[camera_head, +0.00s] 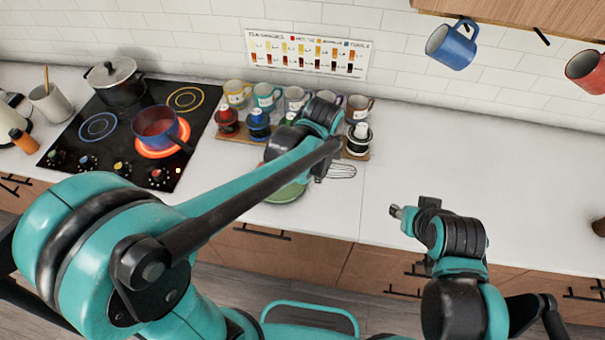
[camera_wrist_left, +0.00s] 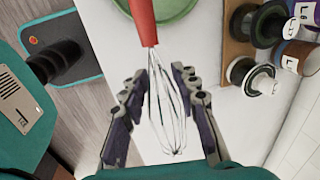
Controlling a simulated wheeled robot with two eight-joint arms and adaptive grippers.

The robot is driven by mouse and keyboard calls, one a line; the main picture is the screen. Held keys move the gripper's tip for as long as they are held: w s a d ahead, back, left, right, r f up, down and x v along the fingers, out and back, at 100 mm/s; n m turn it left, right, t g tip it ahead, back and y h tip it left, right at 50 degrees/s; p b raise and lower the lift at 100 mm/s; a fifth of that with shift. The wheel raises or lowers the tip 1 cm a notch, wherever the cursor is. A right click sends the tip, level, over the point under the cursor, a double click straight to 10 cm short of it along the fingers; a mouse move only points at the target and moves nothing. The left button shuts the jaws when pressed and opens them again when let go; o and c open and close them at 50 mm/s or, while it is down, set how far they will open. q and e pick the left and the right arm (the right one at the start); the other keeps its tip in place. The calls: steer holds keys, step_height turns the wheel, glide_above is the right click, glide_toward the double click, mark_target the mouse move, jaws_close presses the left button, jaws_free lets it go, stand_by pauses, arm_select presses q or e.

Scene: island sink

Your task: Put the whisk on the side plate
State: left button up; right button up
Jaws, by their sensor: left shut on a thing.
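The whisk (camera_wrist_left: 144,22) has a red handle and a wire head. In the left wrist view its wires lie between the fingers of my left gripper (camera_wrist_left: 163,108), which is shut on it. In the head view only its wire end (camera_head: 342,171) shows, to the right of my left arm. The green side plate (camera_head: 288,193) lies on the counter, partly hidden behind my left arm. It also shows at the top of the left wrist view (camera_wrist_left: 180,10), where the whisk handle overlaps its edge. My right gripper (camera_head: 397,211) is near the counter's front edge; its opening is unclear.
A wooden rack (camera_head: 357,155) with several jars stands behind the plate, with several mugs at the wall. The right counter is mostly clear.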

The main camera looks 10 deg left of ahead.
arm_select(q)
steer(key=w+a+f, duration=0.1)
steer(key=a+f, duration=0.1)
steer(key=a, duration=0.1)
steer(key=w+a+f+b, duration=0.1)
steer(key=w+a+f, duration=0.1)
steer(key=a, duration=0.1)
steer(key=w+a+f+b, duration=0.1)
steer(key=w+a+f, duration=0.1)
steer(key=a, duration=0.1)
steer(key=shift+w+a+f, duration=0.1)
steer(key=shift+a+f, duration=0.05)
steer(key=shift+f, duration=0.05)
steer(key=shift+f+b, duration=0.65)
steer(key=shift+f, duration=1.3)
steer(key=shift+f+b, duration=0.6)
steer(key=shift+f, duration=0.05)
steer(key=o, duration=1.2)
steer(key=shift+c, duration=0.2)
steer(key=shift+r, duration=0.15)
